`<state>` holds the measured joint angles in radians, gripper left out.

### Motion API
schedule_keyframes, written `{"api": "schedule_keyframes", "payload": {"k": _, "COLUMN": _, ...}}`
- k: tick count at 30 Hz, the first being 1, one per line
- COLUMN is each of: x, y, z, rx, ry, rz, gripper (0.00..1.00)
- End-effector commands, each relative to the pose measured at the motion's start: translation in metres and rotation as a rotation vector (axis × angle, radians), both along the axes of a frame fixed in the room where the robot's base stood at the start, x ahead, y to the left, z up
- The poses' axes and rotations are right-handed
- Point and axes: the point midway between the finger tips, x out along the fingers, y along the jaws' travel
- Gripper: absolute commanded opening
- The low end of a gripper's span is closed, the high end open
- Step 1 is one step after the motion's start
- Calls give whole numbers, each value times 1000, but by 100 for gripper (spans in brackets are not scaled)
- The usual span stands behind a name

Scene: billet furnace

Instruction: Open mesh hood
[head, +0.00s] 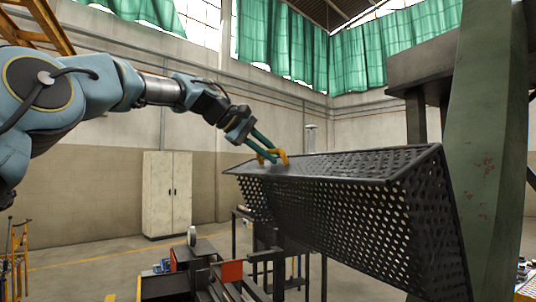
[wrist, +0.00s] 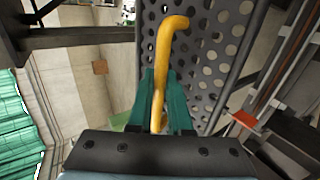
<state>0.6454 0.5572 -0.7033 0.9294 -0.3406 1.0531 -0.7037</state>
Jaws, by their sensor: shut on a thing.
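The mesh hood (head: 365,210) is a dark perforated metal cover in the middle and right of the head view. It is tilted, with its top edge raised high. A yellow handle (head: 283,155) sits at its upper left end. My gripper (head: 268,156) is at that handle, its green fingers shut on it. In the wrist view the yellow handle (wrist: 160,75) runs between the green fingers of my gripper (wrist: 165,100). The perforated hood (wrist: 205,50) lies behind it there. The fingers hide part of the handle.
A green machine column (head: 490,130) stands close at the right of the hood. Dark machinery and a small red panel (head: 232,271) lie below the hood. A pale cabinet (head: 167,195) stands by the back wall. Open floor shows at the left.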

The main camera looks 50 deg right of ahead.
Motion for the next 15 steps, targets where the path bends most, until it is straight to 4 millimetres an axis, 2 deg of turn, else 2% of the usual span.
{"api": "schedule_keyframes", "payload": {"k": 10, "x": 0, "y": 0, "z": -3, "rx": 7, "ry": 0, "rz": -1, "gripper": 0}}
{"api": "schedule_keyframes", "payload": {"k": 11, "x": 0, "y": 0, "z": -3, "rx": 7, "ry": 1, "rz": -1, "gripper": 21}}
{"api": "schedule_keyframes", "payload": {"k": 13, "x": 0, "y": 0, "z": -3, "rx": 6, "ry": 1, "rz": -1, "gripper": 28}}
{"api": "schedule_keyframes", "payload": {"k": 15, "x": 0, "y": 0, "z": -3, "rx": 6, "ry": 1, "rz": -1, "gripper": 29}}
